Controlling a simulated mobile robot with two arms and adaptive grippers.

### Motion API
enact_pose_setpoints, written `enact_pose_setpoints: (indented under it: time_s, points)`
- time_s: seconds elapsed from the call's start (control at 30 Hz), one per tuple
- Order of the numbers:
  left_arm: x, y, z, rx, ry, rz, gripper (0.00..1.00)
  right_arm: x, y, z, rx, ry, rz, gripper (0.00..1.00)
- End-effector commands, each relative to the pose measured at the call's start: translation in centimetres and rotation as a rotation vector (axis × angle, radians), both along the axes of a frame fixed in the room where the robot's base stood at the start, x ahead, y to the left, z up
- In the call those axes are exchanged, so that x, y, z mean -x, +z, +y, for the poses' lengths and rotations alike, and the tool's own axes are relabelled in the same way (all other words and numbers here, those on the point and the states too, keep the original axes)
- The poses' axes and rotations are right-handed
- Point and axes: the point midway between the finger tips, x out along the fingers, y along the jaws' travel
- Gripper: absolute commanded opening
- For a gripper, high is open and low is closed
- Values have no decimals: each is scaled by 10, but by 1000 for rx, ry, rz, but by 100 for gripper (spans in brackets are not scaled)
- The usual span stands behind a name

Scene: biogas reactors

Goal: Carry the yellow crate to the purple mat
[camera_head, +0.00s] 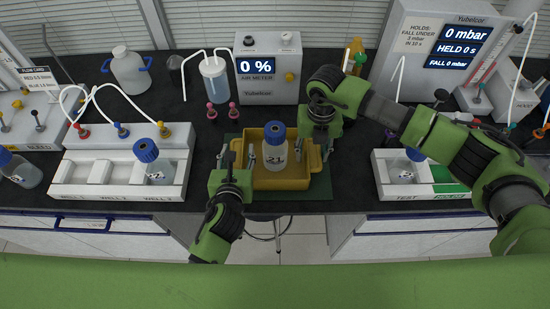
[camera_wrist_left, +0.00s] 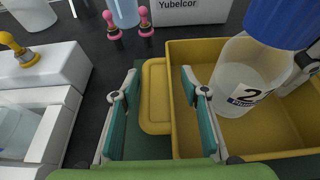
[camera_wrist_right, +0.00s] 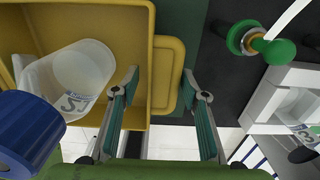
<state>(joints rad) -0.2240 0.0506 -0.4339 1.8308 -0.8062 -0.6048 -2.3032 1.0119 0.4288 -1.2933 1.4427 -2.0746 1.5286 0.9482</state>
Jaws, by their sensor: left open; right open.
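The yellow crate (camera_head: 272,184) stands on a dark green mat (camera_head: 290,207) on the bench. A bottle with a blue cap (camera_head: 274,150) stands inside it. My left gripper (camera_head: 238,153) is open at the crate's left end. In the left wrist view its fingers are on either side of the left handle (camera_wrist_left: 155,100), one over the crate's inside. My right gripper (camera_head: 314,150) is open at the right end. In the right wrist view its fingers are on either side of the right handle (camera_wrist_right: 166,75). I cannot tell whether the fingers touch. No purple mat is in view.
The air meter (camera_head: 268,72) and pink-topped fittings (camera_head: 222,112) stand behind the crate. A white well rack (camera_head: 100,175) with a blue-capped bottle is on the left. A white test station (camera_head: 395,185) is on the right. The bench's front edge is close before the crate.

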Motion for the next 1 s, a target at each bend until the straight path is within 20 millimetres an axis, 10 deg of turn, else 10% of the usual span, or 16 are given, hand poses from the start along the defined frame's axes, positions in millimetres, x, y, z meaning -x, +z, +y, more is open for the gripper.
enact_pose_setpoints:
  time_s: [0.17,0.37,1.0]
  points:
    - [0,0,0,0,0,0,41,0,0,0,0,0,0,41]
    - [0,0,-1,2,-2,-1,0,0,0,1,-2,1,0,0]
    - [0,24,-6,13,-10,-6,0,1,23,7,-15,6,-2,0]
